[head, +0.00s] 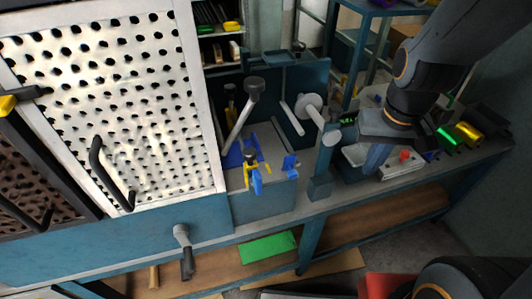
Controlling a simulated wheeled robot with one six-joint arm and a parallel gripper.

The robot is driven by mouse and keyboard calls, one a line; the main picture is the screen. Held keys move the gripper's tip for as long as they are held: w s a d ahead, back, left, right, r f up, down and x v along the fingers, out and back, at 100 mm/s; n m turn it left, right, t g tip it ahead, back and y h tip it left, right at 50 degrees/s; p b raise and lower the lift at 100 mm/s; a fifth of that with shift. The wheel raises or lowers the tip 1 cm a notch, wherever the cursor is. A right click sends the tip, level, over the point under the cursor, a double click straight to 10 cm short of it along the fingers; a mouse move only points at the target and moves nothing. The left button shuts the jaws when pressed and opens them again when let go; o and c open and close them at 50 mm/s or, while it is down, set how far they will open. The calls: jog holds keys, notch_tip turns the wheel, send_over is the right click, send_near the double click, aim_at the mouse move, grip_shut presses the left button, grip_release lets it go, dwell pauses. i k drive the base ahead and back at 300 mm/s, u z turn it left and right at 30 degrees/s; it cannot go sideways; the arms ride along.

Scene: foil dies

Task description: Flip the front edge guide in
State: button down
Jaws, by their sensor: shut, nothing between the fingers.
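Small blue guide pieces sit on the machine's grey bed (270,143). One blue piece (257,183) hangs at the bed's front edge beside a yellow bracket (247,172). Another blue piece (290,164) stands apart at the bed's right front corner. I cannot tell for certain which is the front edge guide. My gripper (374,162) is at the right, over the bench beside a white box, well apart from the blue pieces. Its fingers point down and are shut, with nothing held; the tips are partly hard to make out.
A long lever with a black knob (254,87) leans over the bed. A white roll (309,106) and a blue post (322,165) stand between bed and gripper. A perforated white panel (110,100) fills the left. A white box with a red button (403,158) sits right.

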aim_at(249, 154)
jog(key=k, duration=0.8)
jog(key=u, duration=0.75)
